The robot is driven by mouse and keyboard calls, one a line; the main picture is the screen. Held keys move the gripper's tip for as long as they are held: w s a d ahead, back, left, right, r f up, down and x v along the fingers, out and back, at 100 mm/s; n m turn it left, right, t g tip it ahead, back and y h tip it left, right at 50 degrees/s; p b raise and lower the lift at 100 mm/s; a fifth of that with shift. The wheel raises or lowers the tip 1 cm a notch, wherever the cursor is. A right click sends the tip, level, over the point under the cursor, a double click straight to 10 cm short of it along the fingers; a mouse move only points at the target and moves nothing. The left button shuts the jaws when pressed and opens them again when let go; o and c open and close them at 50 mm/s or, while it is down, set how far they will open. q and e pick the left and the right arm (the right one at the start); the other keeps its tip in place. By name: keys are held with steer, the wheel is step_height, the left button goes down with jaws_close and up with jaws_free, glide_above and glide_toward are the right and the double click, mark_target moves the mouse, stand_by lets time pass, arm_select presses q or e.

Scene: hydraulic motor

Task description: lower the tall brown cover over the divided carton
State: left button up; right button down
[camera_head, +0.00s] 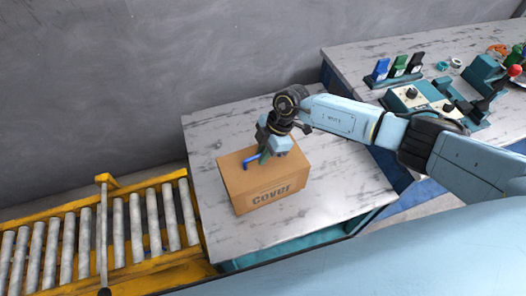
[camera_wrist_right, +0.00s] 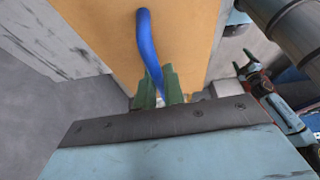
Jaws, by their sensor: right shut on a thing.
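The tall brown cover (camera_head: 232,183), marked COVER on its front, stands upright over the worktable in the head view. A blue handle (camera_head: 251,162) is on its top. My right gripper (camera_head: 264,157) is above the cover's top, shut on the blue handle. In the right wrist view, the green fingers (camera_wrist_right: 159,87) close around the handle (camera_wrist_right: 146,38) over the cover's tan top (camera_wrist_right: 188,35). The divided carton does not show; I cannot tell whether it is inside the cover. I cannot tell if the cover's bottom touches the table. My left gripper is out of view.
The grey worktable (camera_head: 215,128) is bare around the cover. A yellow roller conveyor (camera_head: 120,225) lies to its left. A second table (camera_head: 350,62) at the right back holds teal fixtures (camera_head: 410,97) and coloured blocks (camera_head: 400,66). A grey wall is behind.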

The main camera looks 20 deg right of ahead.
steer(key=shift+f+b, duration=0.8)
steer(key=shift+f, duration=0.7)
steer(key=c, duration=0.9)
jaws_free()
steer(key=shift+c, duration=0.2)
steer(key=shift+r, duration=0.1)
step_height(320, 180, up, 7)
steer(key=p, duration=0.8)
steer(key=shift+a, duration=0.1)
